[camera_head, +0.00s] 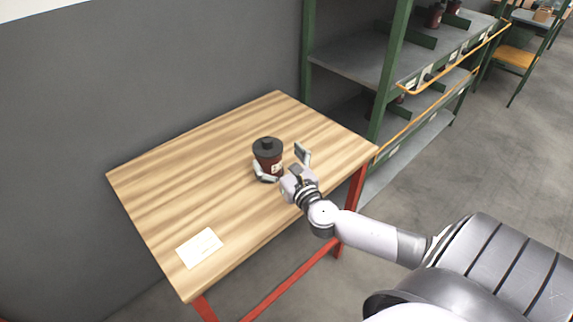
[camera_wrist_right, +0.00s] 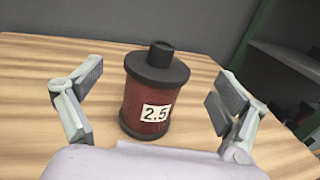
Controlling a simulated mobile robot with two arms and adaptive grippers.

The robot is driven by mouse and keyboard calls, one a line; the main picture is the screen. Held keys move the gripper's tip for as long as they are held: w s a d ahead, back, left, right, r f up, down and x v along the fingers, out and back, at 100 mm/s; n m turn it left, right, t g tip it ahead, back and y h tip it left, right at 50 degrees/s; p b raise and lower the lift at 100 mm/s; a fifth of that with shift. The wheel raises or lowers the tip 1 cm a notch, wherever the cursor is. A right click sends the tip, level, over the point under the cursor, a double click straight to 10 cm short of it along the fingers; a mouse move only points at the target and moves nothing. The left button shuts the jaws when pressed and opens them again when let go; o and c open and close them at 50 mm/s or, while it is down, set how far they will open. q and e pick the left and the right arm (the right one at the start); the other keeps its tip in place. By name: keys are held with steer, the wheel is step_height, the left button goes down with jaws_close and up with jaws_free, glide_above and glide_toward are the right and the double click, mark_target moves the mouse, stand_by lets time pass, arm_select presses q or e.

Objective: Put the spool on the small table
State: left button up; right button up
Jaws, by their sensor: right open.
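The spool (camera_head: 267,157) stands upright on the small wooden table (camera_head: 180,175). It has black end flanges and a dark red winding. In the right wrist view the spool (camera_wrist_right: 152,92) shows a white label reading 2.5. My right gripper (camera_head: 283,165) is open at the spool, with one finger on each side of it. In the right wrist view both fingers of the right gripper (camera_wrist_right: 150,95) stand apart from the spool, with gaps on both sides. My left gripper is not in view.
A white card (camera_head: 199,247) lies on the table's near left part. A green shelf rack (camera_head: 350,58) with grey shelves stands behind the table's right end. A grey wall (camera_head: 150,80) runs behind the table. The table's left half is mostly clear.

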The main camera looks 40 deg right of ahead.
steer(key=shift+s+a+b, duration=0.1)
steer(key=shift+s+a, duration=0.05)
steer(key=shift+s, duration=0.75)
steer(key=shift+s+a+b, duration=0.1)
steer(key=shift+s+a, duration=0.1)
steer(key=shift+s, duration=0.75)
steer(key=shift+s+a+b, duration=0.1)
steer(key=shift+s+a, duration=0.05)
steer(key=shift+s, duration=0.75)
